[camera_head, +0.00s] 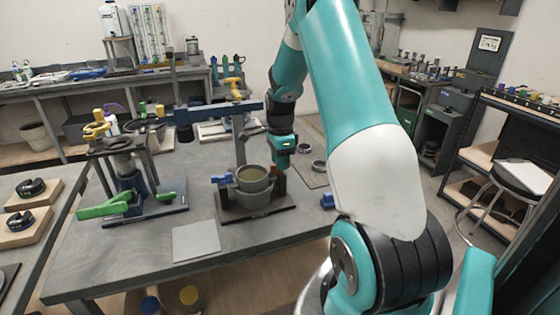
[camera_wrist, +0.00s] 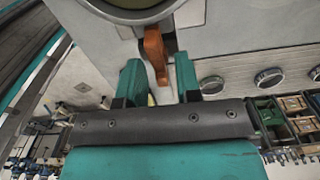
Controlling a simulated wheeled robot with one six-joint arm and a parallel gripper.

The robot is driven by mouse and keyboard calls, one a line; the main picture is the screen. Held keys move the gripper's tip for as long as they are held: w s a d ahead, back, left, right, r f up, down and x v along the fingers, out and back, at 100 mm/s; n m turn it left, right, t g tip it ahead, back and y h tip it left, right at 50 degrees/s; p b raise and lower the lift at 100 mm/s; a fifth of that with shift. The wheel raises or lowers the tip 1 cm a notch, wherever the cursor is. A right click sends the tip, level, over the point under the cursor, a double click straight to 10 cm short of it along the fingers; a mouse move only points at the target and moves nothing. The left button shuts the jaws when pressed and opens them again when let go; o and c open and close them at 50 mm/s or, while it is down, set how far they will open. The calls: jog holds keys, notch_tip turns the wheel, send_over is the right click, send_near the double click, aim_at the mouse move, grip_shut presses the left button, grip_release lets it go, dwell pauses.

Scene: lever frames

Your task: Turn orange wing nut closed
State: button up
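The orange wing nut (camera_wrist: 155,48) shows in the wrist view as an upright orange-brown tab beside a round metal cup (camera_wrist: 130,8). In the head view its reddish-orange edge (camera_head: 281,183) shows at the right side of the grey cup fixture (camera_head: 255,190), just below my gripper (camera_head: 283,158). In the wrist view my gripper (camera_wrist: 159,68) is open, with one teal finger on each side of the wing nut's near end. Gaps show on both sides, and I cannot make out any contact. The wing nut's mount is partly hidden.
A blue handle (camera_head: 221,179) sits left of the cup, and another blue part (camera_head: 327,200) lies to its right. A fixture with a green lever (camera_head: 105,207) stands at left. A flat grey plate (camera_head: 196,240) lies in front. Round metal rings (camera_head: 318,166) lie behind at right.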

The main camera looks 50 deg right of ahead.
jog(key=shift+o, duration=0.2)
notch_tip(320, 180, up, 17)
jog(key=b, duration=0.1)
jog(key=shift+r+b, duration=0.2)
jog(key=shift+b, duration=0.15)
jog(key=shift+a, duration=0.1)
dwell(0.4)
jog(key=s+a+n+t+y, duration=0.1)
jog(key=s+a+n, duration=0.1)
jog(key=a+n, duration=0.95)
jog(key=s+a+n+y, duration=0.1)
jog(key=s+a+n, duration=0.35)
jog(key=a, duration=1.15)
jog(key=s+a+f+n+g+y, duration=0.1)
jog(key=s+a+f+n+y, duration=0.1)
jog(key=s+a+n, duration=1.2)
jog(key=shift+f+n, duration=0.25)
jog(key=shift+n, duration=0.65)
